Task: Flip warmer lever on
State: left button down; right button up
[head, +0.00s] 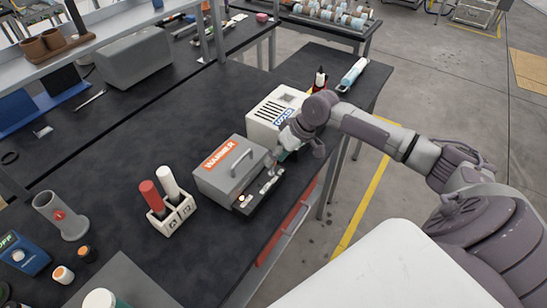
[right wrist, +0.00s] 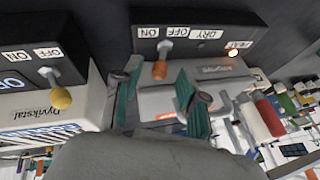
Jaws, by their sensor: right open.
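The warmer (head: 232,168) is a grey box with an orange label and a handle on its lid, on the black bench. Its dark control panel (right wrist: 200,38) shows at the top of the right wrist view, with ON and OFF labels. The lever (right wrist: 160,70) has an orange knob and sticks out below these labels. My right gripper (right wrist: 160,98) is open, its green-padded fingers on either side of the knob in that view; contact cannot be told. In the head view the right gripper (head: 275,158) is at the warmer's right front corner. My left gripper is out of view.
A white vented box (head: 268,112) stands right beside the warmer. A similar lever with a yellow knob (right wrist: 61,98) is left in the right wrist view. A small orange light (right wrist: 233,53) glows on the warmer panel. A holder (head: 172,217) with red and white sticks stands left of the warmer.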

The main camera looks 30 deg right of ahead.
jog(key=shift+x, duration=0.95)
jog(key=shift+d, duration=0.1)
grip_shut()
jog(key=shift+d+y+p, duration=0.1)
jog(key=shift+y+p, duration=0.35)
jog(key=shift+y, duration=0.05)
jog(key=shift+w+d+f+y, duration=0.1)
jog(key=shift+d+f+y, duration=0.05)
jog(key=shift+y, duration=0.15)
jog(key=shift+g, duration=0.3)
